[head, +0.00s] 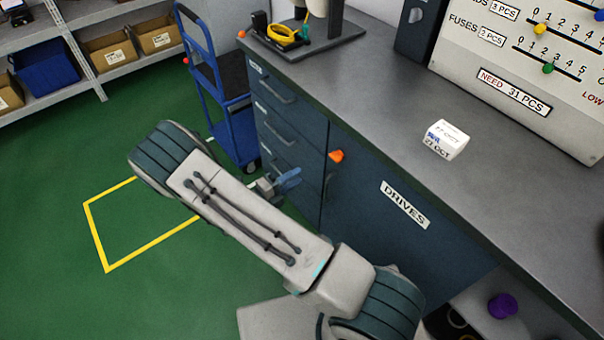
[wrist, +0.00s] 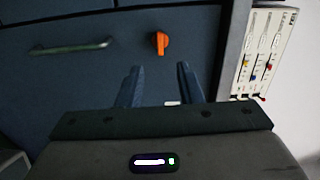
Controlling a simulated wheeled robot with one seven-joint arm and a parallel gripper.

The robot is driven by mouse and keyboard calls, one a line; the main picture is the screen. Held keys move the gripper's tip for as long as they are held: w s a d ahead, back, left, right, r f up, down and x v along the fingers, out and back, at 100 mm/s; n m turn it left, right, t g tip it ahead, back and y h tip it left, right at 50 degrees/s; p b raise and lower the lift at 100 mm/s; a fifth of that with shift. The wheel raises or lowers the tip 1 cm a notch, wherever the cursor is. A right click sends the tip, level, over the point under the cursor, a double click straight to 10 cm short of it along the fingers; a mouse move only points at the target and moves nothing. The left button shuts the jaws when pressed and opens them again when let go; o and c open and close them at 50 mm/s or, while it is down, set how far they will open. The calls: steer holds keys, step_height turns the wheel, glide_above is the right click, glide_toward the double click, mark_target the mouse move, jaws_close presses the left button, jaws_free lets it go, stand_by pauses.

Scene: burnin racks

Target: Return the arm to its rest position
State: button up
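My arm stretches across the middle of the head view. My gripper (head: 287,181) is in front of the dark blue cabinet, partly hidden by my forearm. In the wrist view, the two fingers of my gripper (wrist: 159,82) stand apart with nothing between them, so it is open and empty. An orange knob (head: 336,156) on the cabinet is beyond the fingers and apart from them; it also shows in the wrist view (wrist: 160,43).
The cabinet door labelled DRIVES (head: 405,204) is right of my arm. A white box (head: 446,140) sits on the grey worktop (head: 380,105). A blue cart (head: 236,130) stands behind my arm. Shelves with bins (head: 45,66) are at the far left. Green floor there is clear.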

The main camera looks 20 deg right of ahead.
stand_by(0.6)
steer(key=s+d+r+m+g+y, duration=0.4)
steer(key=r+m, duration=0.3)
steer(key=m, duration=0.4)
steer(key=s+d+r+m+g+y, duration=0.1)
steer(key=s+r+m+g+y, duration=0.4)
steer(key=r+m, duration=0.4)
steer(key=s+a+r+m+t+y+p, duration=0.2)
steer(key=s+r+m+t+y, duration=0.3)
steer(key=m, duration=1.5)
steer(key=shift+s+a+r+m+y, duration=0.4)
steer(key=shift+s+r+y, duration=0.9)
steer(key=shift+s+r, duration=1.8)
steer(key=shift+w+r, duration=0.4)
